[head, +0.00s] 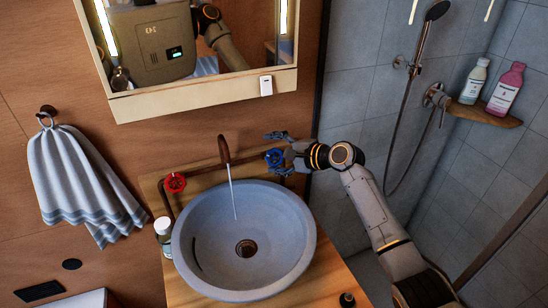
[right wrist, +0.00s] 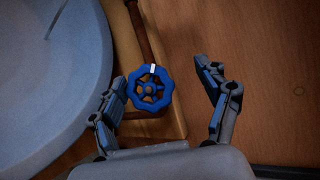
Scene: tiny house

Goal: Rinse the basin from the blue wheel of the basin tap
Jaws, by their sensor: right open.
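The grey round basin (head: 205,262) stands on a wooden counter, with a dark drain in its bottom. A thin stream of water (head: 232,195) falls into it from the brown spout (head: 224,150). The blue wheel (head: 274,157) is right of the spout; the red wheel (head: 175,183) is left of it. My right gripper (head: 277,150) is at the blue wheel. In the right wrist view the blue wheel (right wrist: 163,101), with a white mark at its top, shows between the open fingers (right wrist: 160,74), nearer the left one. I cannot tell whether that finger touches it. My left gripper is not in view.
A small bottle (head: 163,236) stands left of the basin. A mirror cabinet (head: 205,96) hangs above the tap and reflects parts of me. A striped towel (head: 80,178) hangs at left. The shower corner, with a bottle shelf (head: 483,113), is at right.

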